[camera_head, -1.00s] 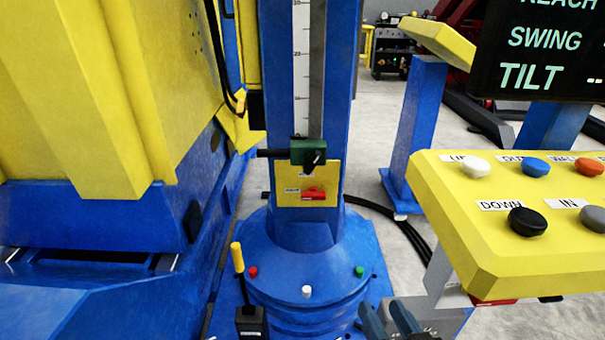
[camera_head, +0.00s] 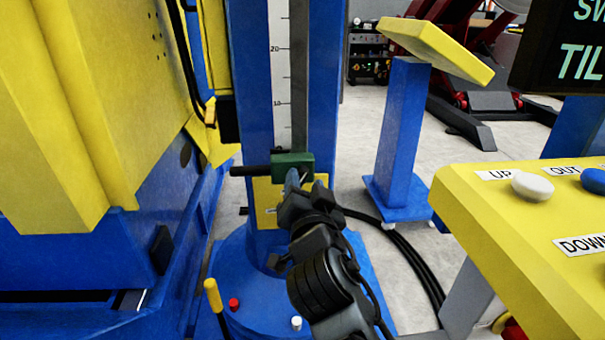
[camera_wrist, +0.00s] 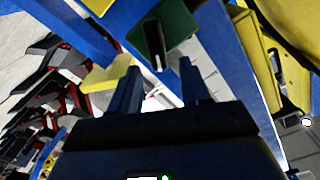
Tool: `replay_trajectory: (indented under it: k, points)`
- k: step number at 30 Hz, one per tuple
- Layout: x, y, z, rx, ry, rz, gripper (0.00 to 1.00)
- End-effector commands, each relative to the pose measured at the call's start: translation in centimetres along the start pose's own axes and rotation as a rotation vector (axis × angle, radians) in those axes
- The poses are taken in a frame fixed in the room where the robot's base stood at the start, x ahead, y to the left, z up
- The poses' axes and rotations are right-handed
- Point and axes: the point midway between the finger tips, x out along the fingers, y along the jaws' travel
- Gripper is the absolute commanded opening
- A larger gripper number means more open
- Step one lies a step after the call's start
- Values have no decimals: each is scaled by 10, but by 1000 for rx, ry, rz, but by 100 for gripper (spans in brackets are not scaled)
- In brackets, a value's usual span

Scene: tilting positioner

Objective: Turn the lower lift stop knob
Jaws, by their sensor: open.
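The lower lift stop is a green block (camera_head: 293,163) on the scale of the blue column, with a black bar sticking out to its left. In the wrist view the green block (camera_wrist: 180,28) is at the top, and its black knob (camera_wrist: 153,42) points toward me. My gripper (camera_head: 298,180) is in front of the block's lower edge and hides the knob in the head view. In the wrist view my gripper (camera_wrist: 160,72) is open and empty, with the knob just beyond the fingertips, roughly in line with the gap. I see no contact.
The yellow plate (camera_head: 262,190) below the block is partly hidden by my arm. A yellow button panel (camera_head: 490,230) stands at right, and a large yellow body (camera_head: 90,120) at left. A yellow-handled lever (camera_head: 213,296) rises at the column's base. Black cables (camera_head: 410,260) cross the floor.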

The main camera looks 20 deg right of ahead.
Motion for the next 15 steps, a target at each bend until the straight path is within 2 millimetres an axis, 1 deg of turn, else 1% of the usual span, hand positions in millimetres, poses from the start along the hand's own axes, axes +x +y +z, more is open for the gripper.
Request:
replay_trajectory:
  k: [1,6,10,15]
  points:
    - [8,0,-1,0,0,1,47]
    - [29,0,-1,-1,1,1,47]
    - [36,1,0,0,-1,1,47]
    - [37,1,0,0,-1,0,47]
